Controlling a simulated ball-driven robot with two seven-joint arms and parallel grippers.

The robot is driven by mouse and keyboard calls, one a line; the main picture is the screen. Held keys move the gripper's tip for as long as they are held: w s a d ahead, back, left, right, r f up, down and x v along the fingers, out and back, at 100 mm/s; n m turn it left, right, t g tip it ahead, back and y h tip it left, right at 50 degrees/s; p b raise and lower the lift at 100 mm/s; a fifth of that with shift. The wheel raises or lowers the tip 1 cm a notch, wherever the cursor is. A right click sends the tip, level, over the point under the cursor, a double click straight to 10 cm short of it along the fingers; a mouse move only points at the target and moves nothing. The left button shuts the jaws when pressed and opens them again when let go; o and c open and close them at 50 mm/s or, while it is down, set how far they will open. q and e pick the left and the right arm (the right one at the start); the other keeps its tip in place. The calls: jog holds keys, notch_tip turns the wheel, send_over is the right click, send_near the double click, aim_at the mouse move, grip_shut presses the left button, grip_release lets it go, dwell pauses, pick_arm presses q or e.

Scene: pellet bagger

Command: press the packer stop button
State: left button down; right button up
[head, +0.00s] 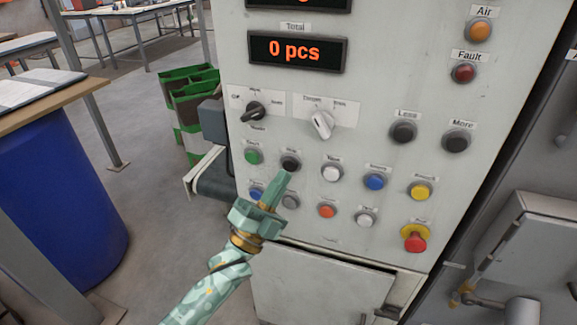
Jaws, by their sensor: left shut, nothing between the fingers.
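The control panel (370,185) of the machine fills the middle of the head view. A black button (290,163) sits in the upper button row, right of a green button (253,157). Its small label looks like "Stop", but the print is blurred. My left gripper (284,178) is shut and empty, its fingertips pointing up just below the black button. I cannot tell whether they touch it. The gripper partly covers the lower row, where a blue button (256,194) and a grey button (290,202) show beside it. My right gripper is not in view.
White (332,173), blue (374,181) and yellow (420,190) buttons continue the row. Two selector knobs sit above; a red emergency-type button (415,239) is lower right. A display (298,51) reads "0 pcs". A blue drum (60,200) stands at left.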

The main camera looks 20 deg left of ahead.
pick_arm(q)
jog(key=s+p, duration=0.2)
jog(key=s, duration=0.3)
jog(key=shift+s+a, duration=0.1)
jog(key=shift+s, duration=0.3)
dwell(0.5)
